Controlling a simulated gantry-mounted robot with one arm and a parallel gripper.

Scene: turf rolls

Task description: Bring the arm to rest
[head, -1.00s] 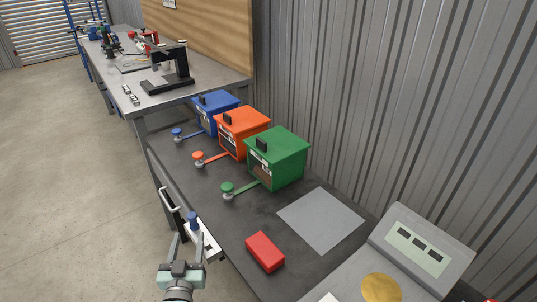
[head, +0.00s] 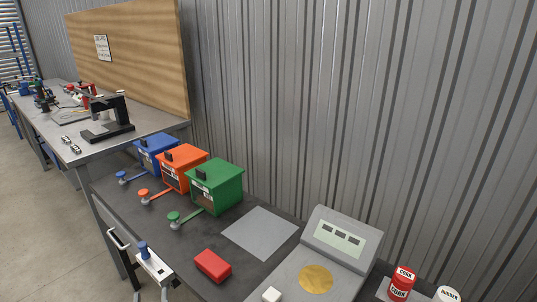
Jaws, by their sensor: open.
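The dark bench (head: 190,244) carries blue (head: 157,151), orange (head: 184,167) and green (head: 217,185) boxes with knobbed levers, a red block (head: 213,265), a grey square sheet (head: 260,232) and a grey console (head: 331,262). Cans (head: 402,283) stand at right.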

